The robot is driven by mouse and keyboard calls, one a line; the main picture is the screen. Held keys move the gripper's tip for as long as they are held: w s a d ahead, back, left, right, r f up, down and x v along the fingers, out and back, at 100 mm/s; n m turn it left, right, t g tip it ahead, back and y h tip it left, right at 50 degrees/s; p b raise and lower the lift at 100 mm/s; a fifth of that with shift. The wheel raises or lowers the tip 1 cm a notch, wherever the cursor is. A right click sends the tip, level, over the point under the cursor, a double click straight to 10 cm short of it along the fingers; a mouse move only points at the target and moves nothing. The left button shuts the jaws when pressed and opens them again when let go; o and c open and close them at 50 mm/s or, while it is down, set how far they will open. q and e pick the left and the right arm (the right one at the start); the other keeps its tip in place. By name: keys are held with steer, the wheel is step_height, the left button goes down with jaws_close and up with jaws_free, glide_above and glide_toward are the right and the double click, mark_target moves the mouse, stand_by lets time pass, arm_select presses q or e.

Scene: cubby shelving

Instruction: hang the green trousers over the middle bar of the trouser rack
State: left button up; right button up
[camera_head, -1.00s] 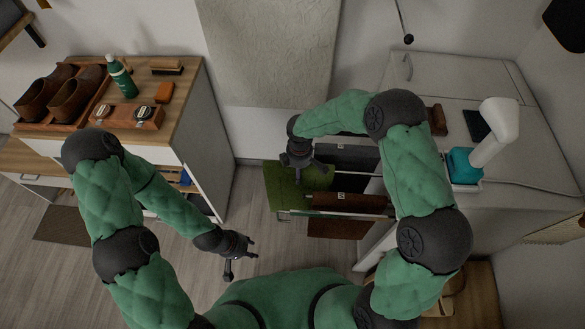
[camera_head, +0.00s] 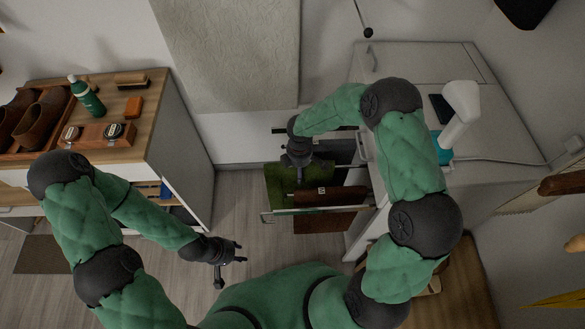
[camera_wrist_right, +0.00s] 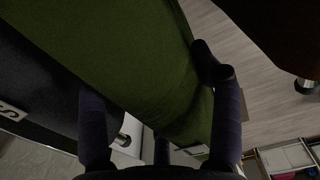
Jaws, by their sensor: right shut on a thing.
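The green trousers (camera_head: 277,187) hang at the left of the trouser rack (camera_head: 268,213) in the head view. My right gripper (camera_head: 299,172) is above them, shut on their cloth. In the right wrist view the green cloth (camera_wrist_right: 125,55) runs between the fingers of my right gripper (camera_wrist_right: 160,105). Whether the cloth rests on the middle bar is hidden by the gripper and the garments. Brown trousers (camera_head: 330,196) with a pale size tag hang at the rack's near side. A dark grey garment (camera_wrist_right: 40,75) with a tag hangs close beside the green cloth. My left gripper (camera_head: 236,262) is open and empty, left of the rack.
A white cabinet (camera_head: 415,65) stands right of the rack, with a white steamer-like device (camera_head: 460,105) on top. A wooden-topped dresser (camera_head: 150,125) with shoes, a green bottle (camera_head: 86,97) and brushes stands at left. Bare floor (camera_head: 235,205) lies between dresser and rack.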

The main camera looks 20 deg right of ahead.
steer(key=s+d+f+p, duration=0.1)
steer(key=s+d, duration=0.1)
steer(key=d, duration=0.8)
steer(key=shift+s, duration=0.2)
stand_by(0.6)
steer(key=shift+d, duration=0.15)
steer(key=o, duration=1.8)
steer(key=shift+c, duration=0.2)
